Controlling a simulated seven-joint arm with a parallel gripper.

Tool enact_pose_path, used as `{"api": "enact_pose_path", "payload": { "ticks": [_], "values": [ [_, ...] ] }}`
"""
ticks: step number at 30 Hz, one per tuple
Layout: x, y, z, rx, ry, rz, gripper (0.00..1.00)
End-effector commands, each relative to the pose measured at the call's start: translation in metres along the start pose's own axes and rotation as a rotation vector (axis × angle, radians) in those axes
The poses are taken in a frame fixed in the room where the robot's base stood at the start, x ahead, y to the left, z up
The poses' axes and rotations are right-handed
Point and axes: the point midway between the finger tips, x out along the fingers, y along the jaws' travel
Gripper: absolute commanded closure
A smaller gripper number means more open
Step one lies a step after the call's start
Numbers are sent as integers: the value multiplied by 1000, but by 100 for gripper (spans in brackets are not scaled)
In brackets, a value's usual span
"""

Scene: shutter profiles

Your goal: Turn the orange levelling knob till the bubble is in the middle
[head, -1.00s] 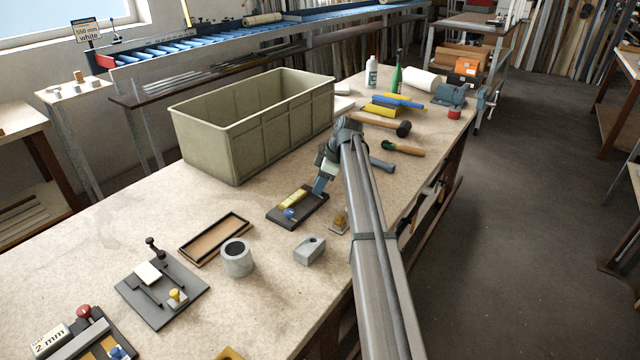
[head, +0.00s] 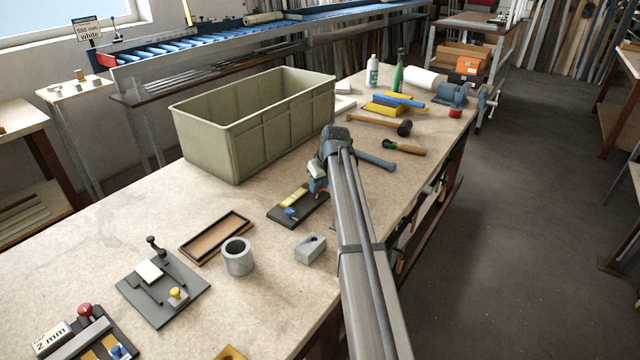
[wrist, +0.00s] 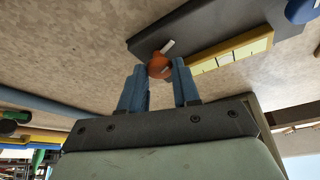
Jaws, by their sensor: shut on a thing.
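The orange levelling knob (wrist: 157,64), with a white pointer on it, sits at the end of a dark base plate (wrist: 195,28) in the wrist view. My gripper (wrist: 159,72) is shut on the knob, one blue finger on each side. A yellow level vial (wrist: 232,52) with dark marks lies along the plate. The bubble cannot be made out. A blue knob (wrist: 303,10) is at the plate's other side. In the head view, the plate (head: 307,212) shows with the yellow vial (head: 293,196) and blue knob (head: 291,213), and my gripper (head: 318,187) partly hides its far end.
A large olive bin (head: 240,130) stands behind the plate. A grey block (head: 310,249), a grey cylinder (head: 238,262) and a shallow tray (head: 215,238) lie in front. A mallet (head: 375,122) and a green-handled tool (head: 404,147) lie farther back.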

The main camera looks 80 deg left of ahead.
Motion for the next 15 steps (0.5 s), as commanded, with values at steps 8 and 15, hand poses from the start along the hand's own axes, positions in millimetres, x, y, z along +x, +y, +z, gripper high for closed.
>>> {"api": "enact_pose_path", "payload": {
  "ticks": [8, 15],
  "values": [
    [0, -1, 0, 107, -1, 45, 99],
    [0, -1, 0, 140, -1, 58, 99]
  ]
}}
